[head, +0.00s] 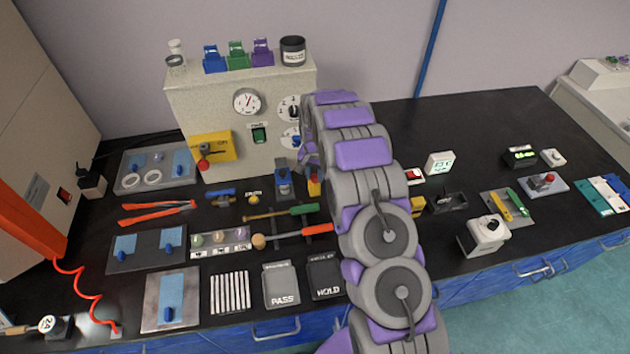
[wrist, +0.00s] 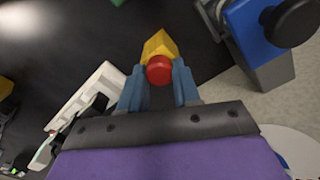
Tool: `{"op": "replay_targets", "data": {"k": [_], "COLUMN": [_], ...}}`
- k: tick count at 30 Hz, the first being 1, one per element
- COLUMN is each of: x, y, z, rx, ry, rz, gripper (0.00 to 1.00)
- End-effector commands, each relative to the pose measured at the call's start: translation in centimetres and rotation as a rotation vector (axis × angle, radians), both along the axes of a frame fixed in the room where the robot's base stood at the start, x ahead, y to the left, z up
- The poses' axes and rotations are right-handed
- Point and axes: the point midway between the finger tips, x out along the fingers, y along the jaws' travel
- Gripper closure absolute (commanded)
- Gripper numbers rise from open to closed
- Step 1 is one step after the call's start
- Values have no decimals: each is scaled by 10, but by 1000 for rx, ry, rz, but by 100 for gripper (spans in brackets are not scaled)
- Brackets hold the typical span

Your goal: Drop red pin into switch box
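My gripper (wrist: 158,84) has its two blue-grey fingers on either side of the red pin's round end (wrist: 158,70), seemingly touching it. Just beyond the red end is a yellow block (wrist: 158,44); I cannot tell whether the pin is in it, touching it or above it. In the head view, my gripper (head: 311,160) points down in front of the grey machine, its fingertips hard to make out. The yellow block (head: 314,188) shows below it with red at its top. I cannot tell for sure which thing is the switch box.
A blue clamp-like fixture with a black knob (wrist: 254,28) stands close on the right in the wrist view; it also shows in the head view (head: 283,181). The grey machine (head: 220,105) rises behind. A green-handled tool (head: 285,212) and a red-handled hammer (head: 295,235) lie in front.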

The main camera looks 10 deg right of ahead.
Motion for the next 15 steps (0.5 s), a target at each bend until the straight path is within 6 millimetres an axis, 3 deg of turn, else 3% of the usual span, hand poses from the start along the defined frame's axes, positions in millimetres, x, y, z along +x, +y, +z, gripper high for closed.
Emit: {"op": "replay_targets", "data": {"k": [8, 15], "x": [0, 0], "y": [1, 1], "z": [0, 6], "rx": [-2, -2], "ry": [0, -1], "rz": [1, 1], "gripper": [100, 100]}}
